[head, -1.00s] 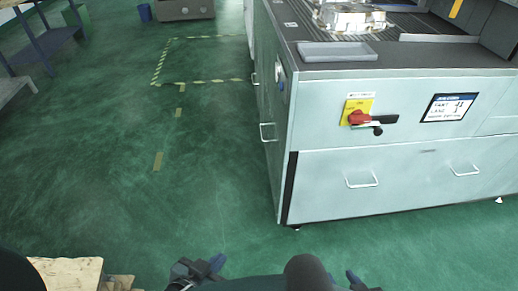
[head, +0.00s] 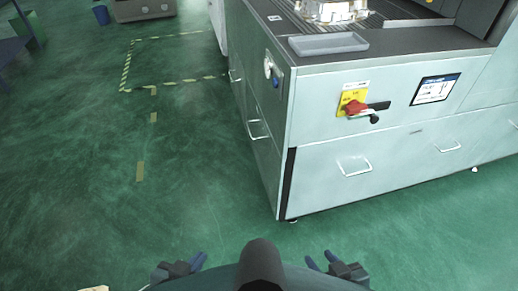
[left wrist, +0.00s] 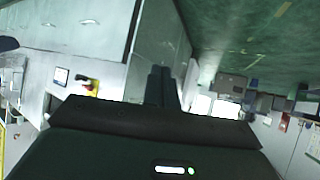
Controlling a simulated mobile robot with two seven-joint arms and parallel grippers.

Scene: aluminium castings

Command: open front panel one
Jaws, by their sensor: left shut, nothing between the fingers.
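A pale grey machine cabinet (head: 375,104) stands ahead on the right of the head view. Its lower front panel (head: 400,161) is shut and carries two bar handles, a left one (head: 354,166) and a right one (head: 447,146). No number shows on the panel. My left gripper (head: 182,266) is low in the head view, apart from the cabinet; its fingers are together and empty in the left wrist view (left wrist: 161,86). My right gripper (head: 324,261) is also low, apart from the panel; its jaw opening is unclear.
A red rotary switch (head: 355,107) with a black lever projects above the left handle. The cabinet's side has another handle (head: 257,130). A grey tray (head: 328,44) and a shiny casting (head: 332,10) sit on top. Green floor (head: 190,195) is clear in front and left.

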